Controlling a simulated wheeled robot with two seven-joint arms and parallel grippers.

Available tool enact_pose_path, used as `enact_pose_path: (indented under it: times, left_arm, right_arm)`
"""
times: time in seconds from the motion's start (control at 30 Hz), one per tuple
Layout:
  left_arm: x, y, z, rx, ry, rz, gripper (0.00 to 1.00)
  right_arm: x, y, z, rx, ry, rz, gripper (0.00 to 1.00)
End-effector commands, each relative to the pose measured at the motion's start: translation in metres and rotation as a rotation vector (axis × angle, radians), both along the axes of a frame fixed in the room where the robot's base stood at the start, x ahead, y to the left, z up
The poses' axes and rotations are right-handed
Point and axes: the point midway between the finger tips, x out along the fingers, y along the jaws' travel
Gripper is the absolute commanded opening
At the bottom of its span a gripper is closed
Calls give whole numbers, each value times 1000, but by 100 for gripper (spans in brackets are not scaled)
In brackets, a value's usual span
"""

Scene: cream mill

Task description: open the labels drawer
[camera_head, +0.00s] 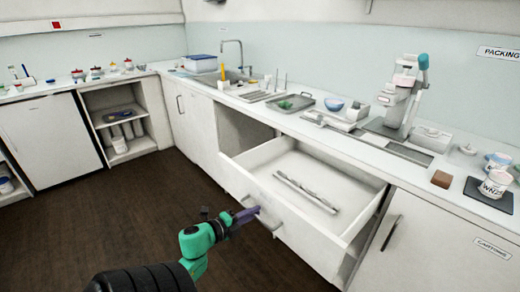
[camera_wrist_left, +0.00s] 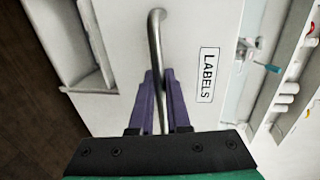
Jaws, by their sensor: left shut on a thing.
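The white labels drawer (camera_head: 330,165) stands well out from the counter in the head view, its inside visible from above. A long thin pale item (camera_head: 305,192) lies in it. My left gripper (camera_head: 250,213) is at the drawer's front, shut on its metal bar handle (camera_head: 270,224). In the left wrist view the handle (camera_wrist_left: 154,30) runs between the purple fingers (camera_wrist_left: 158,85), beside a "LABELS" sign (camera_wrist_left: 208,75) on the white front. My right gripper is in neither view.
A counter (camera_head: 345,145) with a sink, trays, a mixer-like machine (camera_head: 405,95) and tubs runs behind the drawer. A closed cupboard marked "CUSTOMS"-like, hard to read (camera_head: 490,247), is at the right. The dark floor (camera_head: 90,220) at left is clear.

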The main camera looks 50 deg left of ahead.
Motion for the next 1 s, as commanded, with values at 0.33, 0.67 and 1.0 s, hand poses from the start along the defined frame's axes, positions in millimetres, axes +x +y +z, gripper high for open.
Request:
enact_pose_path:
  times: [0.33,0.67,1.0]
  left_arm:
    - [-9,0,0,0,0,-1,0]
    - [-8,0,0,0,0,0,44]
    - [-13,0,0,0,1,1,44]
  right_arm:
    - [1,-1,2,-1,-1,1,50]
    - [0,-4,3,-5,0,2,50]
    - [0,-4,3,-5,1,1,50]
